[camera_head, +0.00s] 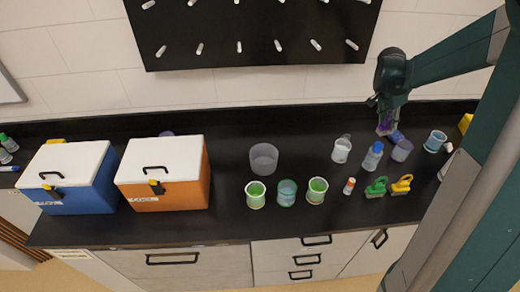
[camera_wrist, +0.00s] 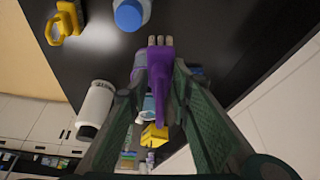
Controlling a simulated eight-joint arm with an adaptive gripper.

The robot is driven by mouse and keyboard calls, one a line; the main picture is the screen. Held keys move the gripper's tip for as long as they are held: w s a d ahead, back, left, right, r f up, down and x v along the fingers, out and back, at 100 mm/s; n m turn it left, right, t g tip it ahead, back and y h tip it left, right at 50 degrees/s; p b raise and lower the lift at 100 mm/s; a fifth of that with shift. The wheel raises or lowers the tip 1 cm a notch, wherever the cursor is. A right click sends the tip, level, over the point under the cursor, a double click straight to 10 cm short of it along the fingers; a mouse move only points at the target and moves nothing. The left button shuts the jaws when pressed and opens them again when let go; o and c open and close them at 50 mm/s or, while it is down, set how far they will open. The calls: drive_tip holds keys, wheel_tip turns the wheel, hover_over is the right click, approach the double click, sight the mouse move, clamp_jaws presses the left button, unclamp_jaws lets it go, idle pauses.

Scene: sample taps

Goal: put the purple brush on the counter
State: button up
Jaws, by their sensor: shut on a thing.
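The purple brush (camera_wrist: 161,75) is between the two fingers of my gripper (camera_wrist: 158,98) in the wrist view. Its pale bristle tufts point to the top of that picture. In the head view my gripper (camera_head: 387,113) is at the back right, over the counter, with the purple brush (camera_head: 383,126) partly hidden below it. My gripper is shut on the brush. The black counter (camera_head: 228,185) runs across the head view. I cannot tell whether the brush touches it.
A blue-capped bottle (camera_head: 372,156), a purple-tinted cup (camera_head: 402,150) and a white cup (camera_head: 341,150) stand close to my gripper. Orange (camera_head: 180,185) and blue (camera_head: 75,190) boxes stand left. Counter between orange box and cups is clear.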

drive_tip(key=w+a+f+n+t+y, duration=0.15)
drive_tip(key=w+a+n, duration=0.3)
drive_tip(key=a, duration=0.75)
drive_tip(key=w+a+n+t+y, duration=0.15)
drive_tip(key=w+a+n, duration=0.35)
drive_tip(key=a, duration=0.8)
drive_tip(key=w+a+f+n+t+y, duration=0.1)
drive_tip(key=w+a+n+y, duration=0.15)
drive_tip(key=a+n, duration=0.65)
drive_tip(key=s+a+f+n+g+y, duration=0.1)
drive_tip(key=a+n, duration=0.6)
drive_tip(key=a, duration=1.5)
drive_tip(key=s+a+f+n+g+y+p, duration=0.1)
drive_tip(key=a+n, duration=0.7)
drive_tip(key=a, duration=1.5)
drive_tip(key=s+g+y, duration=0.1)
drive_tip(key=g, duration=0.1)
drive_tip(key=shift+s+g+y, duration=0.3)
drive_tip(key=shift+g+y, duration=0.05)
drive_tip(key=shift+g, duration=0.05)
drive_tip(key=shift+d+f, duration=0.1)
drive_tip(key=shift+f, duration=3.1)
drive_tip(key=shift+f, duration=0.1)
